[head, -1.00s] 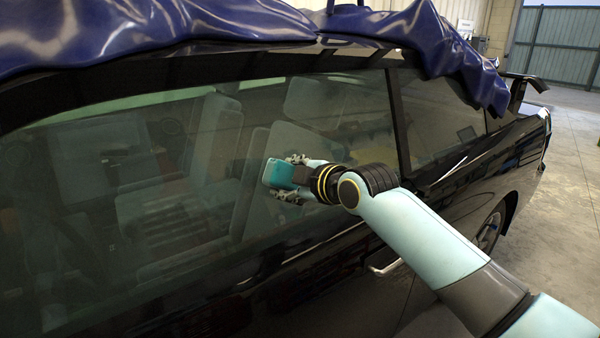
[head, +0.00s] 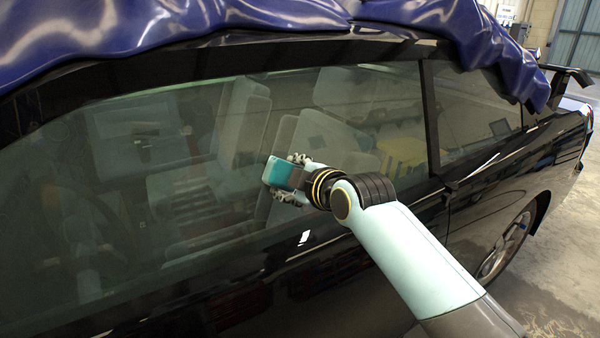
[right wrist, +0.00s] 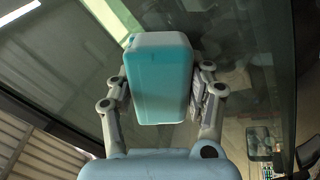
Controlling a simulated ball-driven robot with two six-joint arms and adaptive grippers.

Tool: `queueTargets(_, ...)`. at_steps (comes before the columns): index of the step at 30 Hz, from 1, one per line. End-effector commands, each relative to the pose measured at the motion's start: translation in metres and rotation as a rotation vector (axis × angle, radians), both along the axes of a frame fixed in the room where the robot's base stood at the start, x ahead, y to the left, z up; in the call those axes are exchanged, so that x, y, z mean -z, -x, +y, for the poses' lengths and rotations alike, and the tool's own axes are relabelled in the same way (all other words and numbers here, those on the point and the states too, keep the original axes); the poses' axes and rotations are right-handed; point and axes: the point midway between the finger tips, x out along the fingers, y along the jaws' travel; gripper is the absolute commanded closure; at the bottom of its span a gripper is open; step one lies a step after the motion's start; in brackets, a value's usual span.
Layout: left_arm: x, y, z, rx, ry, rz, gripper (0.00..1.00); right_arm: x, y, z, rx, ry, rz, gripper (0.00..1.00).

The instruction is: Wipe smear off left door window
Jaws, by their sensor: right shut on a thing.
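The door window (head: 215,130) is a large dark pane on the black car, with seats showing through and reflections over it. I cannot make out a smear among these reflections. My right gripper (head: 284,178) is at the pane's lower middle, shut on a teal block (head: 281,173), which looks like a sponge. In the right wrist view the teal block (right wrist: 160,85) sits between both fingers, its far end toward the glass (right wrist: 235,60). I cannot tell whether it touches the pane. My left gripper is not in view.
A crumpled blue cover (head: 150,35) lies over the roof and hangs above the window. A dark pillar (head: 431,115) parts this pane from the rear window (head: 470,105). A wheel (head: 505,245) shows lower right. Concrete floor (head: 570,240) is clear at the right.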

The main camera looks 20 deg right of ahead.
Motion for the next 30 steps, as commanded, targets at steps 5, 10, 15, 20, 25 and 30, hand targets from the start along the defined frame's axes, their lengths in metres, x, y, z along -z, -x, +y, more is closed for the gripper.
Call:
queueTargets(5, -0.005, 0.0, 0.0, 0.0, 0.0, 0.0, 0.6, 0.0, 0.0, 0.015, 0.0, -0.002, 0.001, 0.74)
queueTargets(10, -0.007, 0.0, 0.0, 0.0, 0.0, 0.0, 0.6, 0.0, 0.001, 0.019, 0.0, 0.001, 0.001, 0.74)
queueTargets(15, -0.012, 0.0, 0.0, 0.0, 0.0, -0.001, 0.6, -0.001, 0.002, 0.016, 0.0, 0.001, 0.0, 0.74)
queueTargets(20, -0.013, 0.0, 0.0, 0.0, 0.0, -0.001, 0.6, -0.001, 0.001, 0.002, 0.0, 0.003, -0.001, 0.74)
queueTargets(25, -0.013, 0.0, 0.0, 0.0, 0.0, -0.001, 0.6, 0.0, -0.001, -0.013, 0.0, 0.002, 0.0, 0.74)
queueTargets(30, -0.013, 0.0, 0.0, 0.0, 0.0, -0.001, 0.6, 0.0, -0.002, -0.019, 0.0, 0.001, 0.0, 0.74)
